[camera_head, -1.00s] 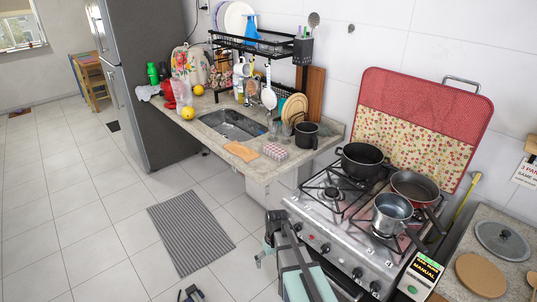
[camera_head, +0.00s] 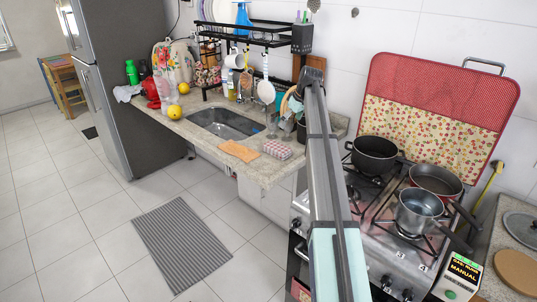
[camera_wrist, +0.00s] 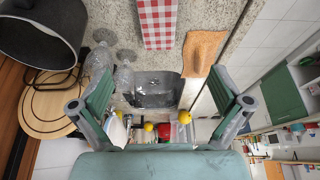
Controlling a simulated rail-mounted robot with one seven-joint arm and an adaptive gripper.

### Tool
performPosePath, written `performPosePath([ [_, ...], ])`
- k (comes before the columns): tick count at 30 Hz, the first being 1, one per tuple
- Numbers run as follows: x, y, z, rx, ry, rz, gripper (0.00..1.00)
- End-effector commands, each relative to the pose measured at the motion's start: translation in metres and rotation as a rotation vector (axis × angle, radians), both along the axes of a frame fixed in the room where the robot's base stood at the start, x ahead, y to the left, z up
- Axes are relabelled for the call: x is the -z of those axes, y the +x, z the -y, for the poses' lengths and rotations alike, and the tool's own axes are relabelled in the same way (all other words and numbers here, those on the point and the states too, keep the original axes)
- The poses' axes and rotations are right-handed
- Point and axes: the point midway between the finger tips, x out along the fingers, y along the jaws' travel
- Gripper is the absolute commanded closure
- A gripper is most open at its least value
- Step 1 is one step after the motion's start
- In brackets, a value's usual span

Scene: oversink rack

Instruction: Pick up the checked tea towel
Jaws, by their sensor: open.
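The red-and-white checked tea towel (camera_head: 277,149) lies folded on the stone counter near its front edge, right of the sink. It also shows in the wrist view at the top centre (camera_wrist: 158,20), partly cut off by the frame. My gripper (camera_wrist: 161,98) is open, its two green-padded fingers wide apart with nothing between them. The towel appears beyond the fingertips, apart from them. In the head view my arm rises from the bottom, and the dark end of my gripper (camera_head: 312,76) shows above and to the right of the towel.
An orange cloth (camera_head: 240,152) lies left of the towel, beside the sink (camera_head: 225,122). Clear glasses (camera_wrist: 99,60) and a dark pot (camera_wrist: 42,35) stand close by in the wrist view. The black rack (camera_head: 250,32) hangs over the sink. The stove holds several pans.

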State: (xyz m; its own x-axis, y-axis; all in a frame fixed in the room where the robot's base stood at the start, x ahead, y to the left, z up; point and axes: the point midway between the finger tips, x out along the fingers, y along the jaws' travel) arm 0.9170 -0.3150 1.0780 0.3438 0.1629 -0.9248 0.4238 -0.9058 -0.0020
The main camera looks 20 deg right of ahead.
Motion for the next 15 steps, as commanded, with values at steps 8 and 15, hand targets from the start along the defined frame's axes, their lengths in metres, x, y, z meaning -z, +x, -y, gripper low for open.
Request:
performPosePath([
  [8,0.027,0.012,-0.004,-0.005,0.0,0.0,0.0],
  [15,0.071,0.029,-0.012,-0.005,0.0,0.0,0.0],
])
